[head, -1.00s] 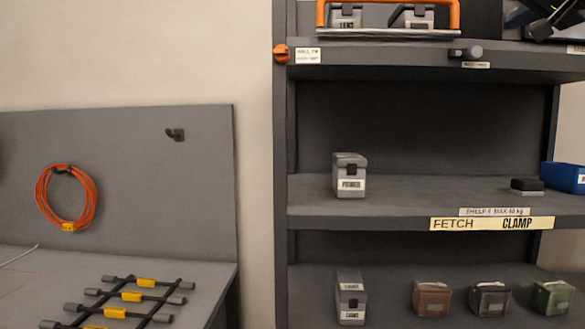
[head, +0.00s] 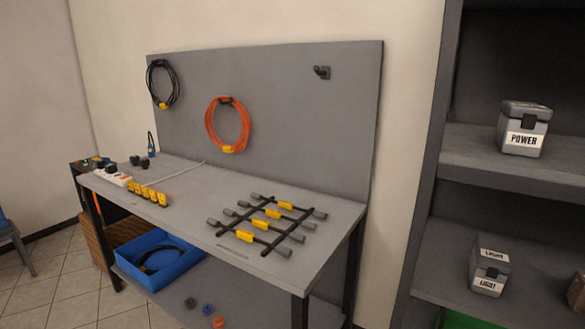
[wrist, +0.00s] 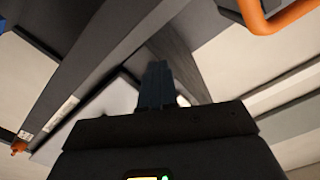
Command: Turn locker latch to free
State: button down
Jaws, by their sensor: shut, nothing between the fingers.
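My gripper (wrist: 157,68) shows in the wrist view with its fingers together and nothing between them. It points toward grey panels and beams and touches nothing that I can make out. In the wrist view a small orange piece (wrist: 19,146) sits by a white label (wrist: 26,135) at the far left edge; I cannot tell for sure whether it is the locker latch. No locker latch can be made out in the head view, and my gripper is not in that view.
In the head view a grey workbench (head: 225,254) carries a rack of black bars (head: 265,240) and yellow plugs (head: 150,193). A blue bin (head: 160,280) sits below. Grey shelving (head: 475,150) stands at right. An orange handle (wrist: 262,18) is at the wrist view's top right.

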jog(key=shift+s+d+f, duration=0.1)
jog(key=shift+d, duration=0.05)
jog(key=shift+s+d+f, duration=0.15)
jog(key=shift+d+f, duration=0.05)
jog(key=shift+d, duration=0.1)
jog(key=shift+f, duration=0.1)
jog(key=shift+s+d+f, duration=0.15)
jog(key=shift+s+d, duration=0.05)
jog(key=shift+d, duration=0.1)
jog(key=shift+s+d, duration=0.1)
jog(key=shift+d, duration=0.05)
dwell(0.4)
jog(key=shift+f, duration=0.1)
jog(key=v, duration=0.6)
jog(key=shift+f+b, duration=0.3)
jog(key=shift+b, duration=0.1)
